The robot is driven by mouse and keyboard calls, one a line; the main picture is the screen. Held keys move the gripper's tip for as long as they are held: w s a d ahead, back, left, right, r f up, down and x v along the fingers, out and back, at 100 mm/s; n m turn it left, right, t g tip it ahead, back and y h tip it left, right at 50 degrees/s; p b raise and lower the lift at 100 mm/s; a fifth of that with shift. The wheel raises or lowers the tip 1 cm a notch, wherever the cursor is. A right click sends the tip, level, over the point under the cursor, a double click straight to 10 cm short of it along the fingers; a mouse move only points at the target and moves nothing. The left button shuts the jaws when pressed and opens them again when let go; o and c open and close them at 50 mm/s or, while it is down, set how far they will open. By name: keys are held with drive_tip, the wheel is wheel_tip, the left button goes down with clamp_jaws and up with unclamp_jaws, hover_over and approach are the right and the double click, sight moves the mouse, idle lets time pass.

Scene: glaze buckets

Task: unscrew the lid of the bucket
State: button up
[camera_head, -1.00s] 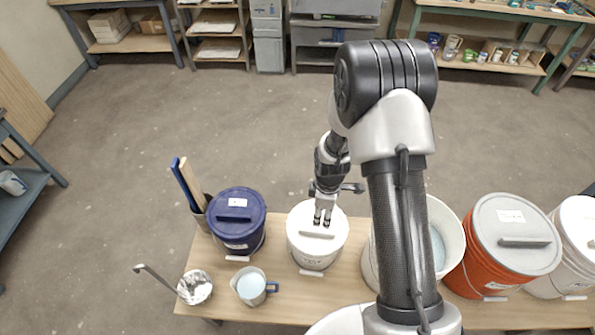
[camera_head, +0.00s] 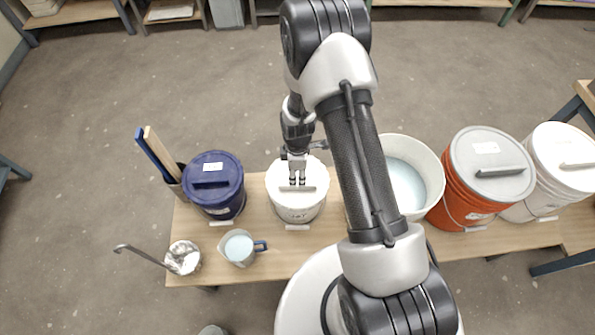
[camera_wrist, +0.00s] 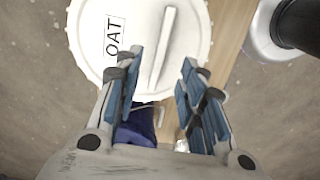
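The white bucket (camera_head: 297,211) stands upright on the wooden bench, with a white lid (camera_head: 277,179) on it. A raised straight bar (camera_head: 304,189) crosses the lid. In the wrist view, the ribbed lid (camera_wrist: 90,35) shows a label reading "OAT" beside the bar (camera_wrist: 164,45). My gripper (camera_head: 297,181) points down over the lid. In the wrist view, its blue-padded fingers (camera_wrist: 163,58) are spread, one on each side of the bar, with a gap to it on both sides. I cannot tell how far the fingertips are above the lid.
A dark blue lidded bucket (camera_head: 214,199) stands left. A jug (camera_head: 239,252) and a ladle bowl (camera_head: 182,261) are front left. An open bucket (camera_head: 427,178), an orange bucket (camera_head: 455,205) and another white bucket (camera_head: 568,185) stand right. The bench (camera_head: 258,187) has small gaps.

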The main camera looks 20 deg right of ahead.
sight(297, 184)
drive_tip(key=shift+f+b, duration=2.65)
drive_tip(key=shift+f, duration=1.1)
drive_tip(key=shift+c, duration=0.3)
clamp_jaws()
